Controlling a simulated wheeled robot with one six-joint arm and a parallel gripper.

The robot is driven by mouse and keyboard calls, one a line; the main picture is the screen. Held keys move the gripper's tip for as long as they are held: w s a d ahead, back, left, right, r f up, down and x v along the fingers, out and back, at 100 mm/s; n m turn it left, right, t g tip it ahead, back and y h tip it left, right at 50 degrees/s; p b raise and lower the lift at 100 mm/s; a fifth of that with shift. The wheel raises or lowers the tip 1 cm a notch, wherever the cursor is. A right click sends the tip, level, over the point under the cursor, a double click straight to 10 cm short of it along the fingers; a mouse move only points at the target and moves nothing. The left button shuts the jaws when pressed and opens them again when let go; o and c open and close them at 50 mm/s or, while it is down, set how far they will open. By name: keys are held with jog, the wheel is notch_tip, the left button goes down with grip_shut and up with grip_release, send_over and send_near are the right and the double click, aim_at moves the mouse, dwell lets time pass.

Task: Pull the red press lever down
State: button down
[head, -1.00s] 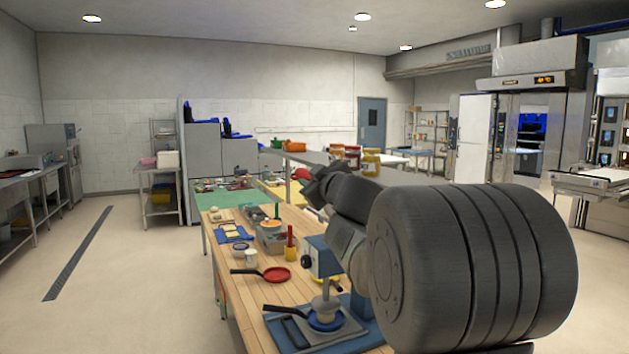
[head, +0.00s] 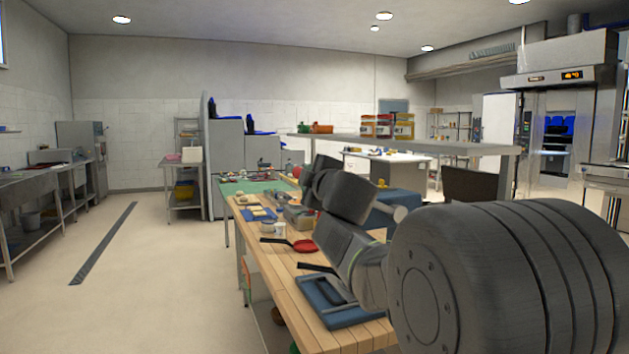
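I cannot make out a red press lever in the head view. A blue board (head: 340,318) with a dark handle-like piece lies at the near end of the wooden table; my arm covers the area just right of it. A blue box-like body (head: 392,205) shows partly behind my arm, with a pale grey round end (head: 400,213) near it; I cannot tell whether it belongs to the press. My arm reaches forward over the table. No gripper fingers can be seen, and whatever lies behind the arm is hidden.
The wooden table (head: 290,275) holds a red pan (head: 305,246), a white cup (head: 280,229) and a blue tray (head: 262,214). A grey shelf (head: 450,145) with jars runs above its far side. Open floor (head: 170,270) lies to the left.

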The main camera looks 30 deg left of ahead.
notch_tip(320, 180, down, 18)
jog(key=s+a+n+b, duration=0.1)
jog(key=n+b, duration=0.4)
jog(key=b, duration=1.2)
jog(key=shift+s+a+b, duration=0.2)
jog(key=shift+s+b, duration=0.1)
jog(key=shift+f, duration=0.2)
jog(key=c, duration=1.1)
grip_release()
jog(key=shift+r, duration=0.15)
jog(key=shift+d, duration=0.15)
